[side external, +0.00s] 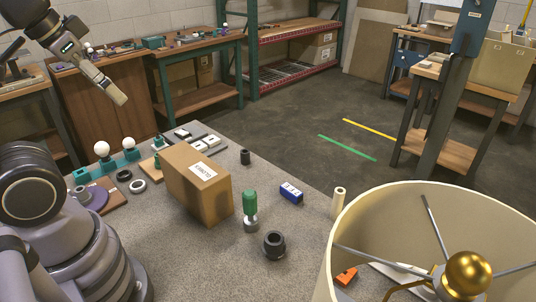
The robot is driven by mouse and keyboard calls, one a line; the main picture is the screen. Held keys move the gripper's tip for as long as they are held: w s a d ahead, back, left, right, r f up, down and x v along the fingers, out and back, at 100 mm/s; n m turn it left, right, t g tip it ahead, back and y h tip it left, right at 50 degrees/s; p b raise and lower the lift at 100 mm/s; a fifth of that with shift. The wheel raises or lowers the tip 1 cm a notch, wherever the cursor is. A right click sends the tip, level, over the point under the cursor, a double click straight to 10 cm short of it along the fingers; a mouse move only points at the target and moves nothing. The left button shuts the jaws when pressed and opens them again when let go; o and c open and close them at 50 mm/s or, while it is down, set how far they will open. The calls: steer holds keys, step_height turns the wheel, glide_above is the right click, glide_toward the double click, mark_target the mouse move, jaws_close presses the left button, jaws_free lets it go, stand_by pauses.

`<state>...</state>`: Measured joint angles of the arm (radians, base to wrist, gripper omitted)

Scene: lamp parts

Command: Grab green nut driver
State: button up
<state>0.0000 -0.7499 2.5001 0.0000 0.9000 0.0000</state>
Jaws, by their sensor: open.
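The green nut driver (250,204) stands upright on the grey table near its middle, with its green handle up and a metallic part at its lower end. My gripper (113,93) is at the upper left, raised well above the table and far from the nut driver. It is open, and nothing shows between its fingers.
A cardboard box (197,184) stands just left of the nut driver. A dark round socket (274,244) is in front, a blue block (291,192) and a cream cylinder (338,203) to the right. A large lampshade (400,225) fills the lower right. White bulbs (102,149) stand at left.

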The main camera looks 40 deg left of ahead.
steer(key=m+g+y, duration=0.1)
steer(key=m+y, duration=1.4)
steer(key=m, duration=0.3)
glide_above(249, 209)
steer(key=s+a, duration=0.2)
steer(key=s, duration=0.2)
step_height(249, 209, down, 22)
steer(key=d+f+m+t+h, duration=0.1)
steer(key=d+f+m+t, duration=0.1)
steer(key=f+m+t, duration=0.1)
steer(key=d+f+m+t+h, duration=0.1)
steer(key=d+f+m+t, duration=0.1)
steer(key=f, duration=0.3)
steer(key=d+f+m+t+h, duration=0.1)
steer(key=f+m+t, duration=0.2)
steer(key=f+m, duration=0.1)
steer(key=shift+s+d+f+m+t, duration=0.2)
steer(key=shift+d+f+m+t, duration=0.1)
steer(key=shift+d+t, duration=0.1)
steer(key=shift+w+f, duration=0.1)
steer(key=shift+f, duration=0.05)
steer(key=shift+w+a, duration=0.25)
steer(key=x, duration=0.6)
steer(key=shift+w+a, duration=0.15)
steer(key=shift+w, duration=0.1)
